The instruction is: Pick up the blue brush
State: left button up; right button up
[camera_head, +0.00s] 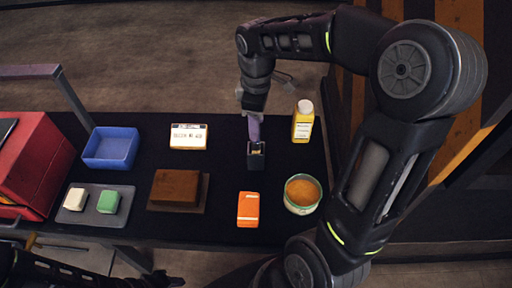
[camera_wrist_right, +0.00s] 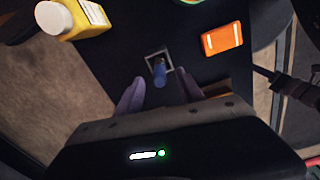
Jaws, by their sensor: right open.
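The blue brush stands in a small dark square holder (camera_head: 256,162) on the black table. In the right wrist view the brush's blue handle (camera_wrist_right: 159,72) sticks up out of the holder's opening. My right gripper (camera_head: 254,138) reaches down from the far side, just above and behind the holder. In the right wrist view its two purple fingers (camera_wrist_right: 160,92) are apart, with the handle in line with the gap between them. In the head view the gripper hides most of the brush. Part of my left arm shows at the lower left; its fingers cannot be made out.
A yellow bottle (camera_head: 303,122) stands right of the holder, and an orange-filled tub (camera_head: 302,192) and orange box (camera_head: 248,209) are nearer. A brown block (camera_head: 176,187), white label box (camera_head: 188,136), blue bin (camera_head: 111,148) and soap tray (camera_head: 92,215) lie left.

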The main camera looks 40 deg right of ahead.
aim_at(256, 146)
jog(key=shift+f, duration=0.55)
notch_tip(256, 146, down, 5)
jog(key=shift+w+f, duration=0.1)
jog(key=shift+c, duration=0.4)
grip_shut()
dwell(0.5)
